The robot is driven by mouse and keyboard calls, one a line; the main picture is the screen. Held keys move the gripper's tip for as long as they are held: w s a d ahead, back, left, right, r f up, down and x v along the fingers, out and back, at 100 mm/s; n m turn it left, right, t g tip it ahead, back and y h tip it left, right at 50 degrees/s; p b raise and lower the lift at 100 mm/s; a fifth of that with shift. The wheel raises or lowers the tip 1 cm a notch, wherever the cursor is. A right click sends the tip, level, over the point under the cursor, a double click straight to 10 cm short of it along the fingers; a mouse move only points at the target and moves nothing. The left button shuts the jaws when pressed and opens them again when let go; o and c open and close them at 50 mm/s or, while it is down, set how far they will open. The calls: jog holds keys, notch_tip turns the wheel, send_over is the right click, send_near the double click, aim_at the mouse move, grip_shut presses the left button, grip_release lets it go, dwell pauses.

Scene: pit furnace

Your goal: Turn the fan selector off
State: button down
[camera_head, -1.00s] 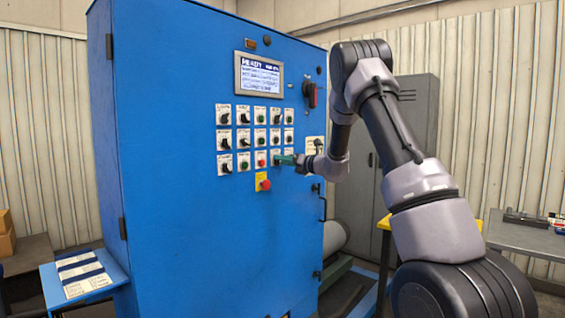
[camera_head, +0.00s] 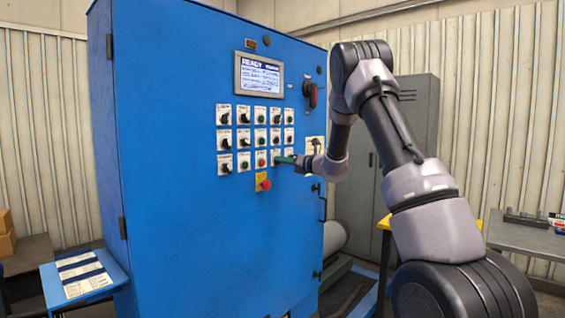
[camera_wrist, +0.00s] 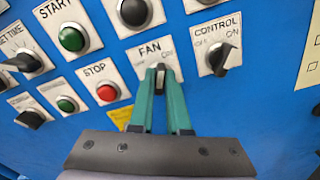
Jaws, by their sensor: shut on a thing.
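The fan selector (camera_wrist: 160,80) is a black knob on a white plate marked FAN, with OFF at the left and ON at the right. In the wrist view my gripper (camera_wrist: 160,74) has its two green fingers shut on the knob, one on each side. The knob's pointer looks close to upright in the picture; the fingers partly hide it, so I cannot tell its exact setting. In the head view my gripper (camera_head: 284,160) is at the lower right of the button rows on the blue cabinet (camera_head: 190,220).
The CONTROL selector (camera_wrist: 222,59) sits right of the fan knob, and the red STOP button (camera_wrist: 107,92) and green START button (camera_wrist: 72,39) sit left. A red emergency button (camera_head: 264,185) is below the rows. A lit screen (camera_head: 259,74) is above them.

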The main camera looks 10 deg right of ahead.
jog(key=n, duration=1)
jog(key=shift+s+a+n, duration=0.1)
jog(key=shift+a+n, duration=0.05)
jog(key=shift+n, duration=0.15)
dwell(0.4)
jog(key=c, duration=0.9)
grip_release()
jog(key=v, duration=1)
jog(key=shift+s+d, duration=0.25)
jog(key=shift+s, duration=0.1)
